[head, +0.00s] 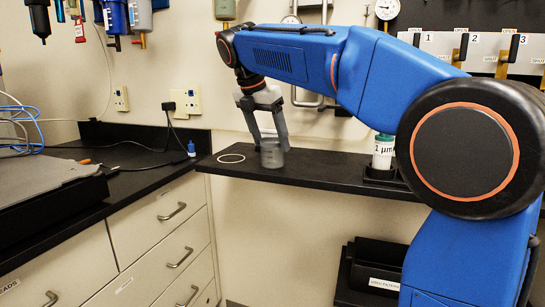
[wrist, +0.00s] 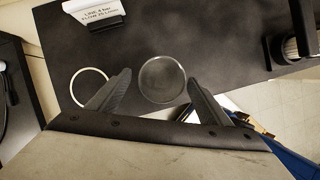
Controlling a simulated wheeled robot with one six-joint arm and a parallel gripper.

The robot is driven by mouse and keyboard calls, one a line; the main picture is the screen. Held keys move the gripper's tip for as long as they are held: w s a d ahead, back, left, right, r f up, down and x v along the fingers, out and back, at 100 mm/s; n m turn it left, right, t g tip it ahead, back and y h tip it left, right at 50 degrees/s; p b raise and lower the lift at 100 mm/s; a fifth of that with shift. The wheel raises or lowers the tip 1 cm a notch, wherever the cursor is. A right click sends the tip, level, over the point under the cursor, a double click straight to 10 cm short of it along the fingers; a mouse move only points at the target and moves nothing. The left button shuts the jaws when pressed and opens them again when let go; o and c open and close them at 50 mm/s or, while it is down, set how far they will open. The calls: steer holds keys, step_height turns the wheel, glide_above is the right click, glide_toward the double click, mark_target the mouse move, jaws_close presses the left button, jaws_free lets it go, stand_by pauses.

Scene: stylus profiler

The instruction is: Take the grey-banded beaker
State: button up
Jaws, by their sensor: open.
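The grey-banded beaker (head: 272,153) stands upright on the black shelf, looking clear and greyish in the head view. In the wrist view its round top (wrist: 162,79) shows just ahead of and between the fingertips. My gripper (head: 268,143) is open and points down at the beaker, with its fingers around or just beside it; I cannot tell whether they touch it. In the wrist view my gripper (wrist: 160,85) has a finger on each side, and a gap shows on both sides of the beaker. The band itself is not clear.
A white ring (head: 231,158) lies on the black shelf (head: 320,172) left of the beaker. A white container marked "1 µm" (head: 383,151) stands in a black holder to the right. A white label card (wrist: 95,10) stands behind. Wall pipes and gauges are close behind my arm.

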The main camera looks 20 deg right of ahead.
mark_target(276, 151)
steer(key=x, duration=0.4)
steer(key=shift+d+r, duration=0.15)
steer(key=shift+d, duration=0.15)
steer(key=shift+w+d+f, duration=0.15)
steer(key=shift+d+f, duration=0.05)
steer(key=shift+f, duration=0.45)
steer(key=c, duration=1.1)
steer(key=shift+c, duration=0.2)
steer(key=shift+r, duration=0.1)
step_height(276, 151, up, 10)
